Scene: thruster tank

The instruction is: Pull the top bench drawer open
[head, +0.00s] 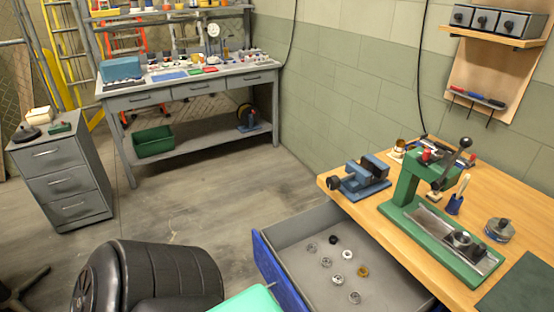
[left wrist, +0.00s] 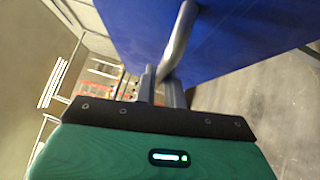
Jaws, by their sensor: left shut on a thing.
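The top bench drawer (head: 298,280) stands pulled out from under the wooden workbench (head: 395,215) in the head view, its grey inside showing. Its blue front (head: 272,270) also fills the upper part of the left wrist view (left wrist: 225,35). A grey bar handle (left wrist: 181,38) stands off that front. My left gripper (left wrist: 160,85) is shut on the handle. In the head view only a teal part of it shows at the bottom edge, in front of the drawer; its fingers are hidden there. My right gripper is in neither view.
Several small round parts (head: 348,255) lie in the drawer. A green press (head: 440,235) and a blue vise (head: 360,178) stand on the bench. A grey cabinet (head: 62,180) and a grey workbench (head: 190,85) stand farther back. The floor (head: 200,200) between is clear.

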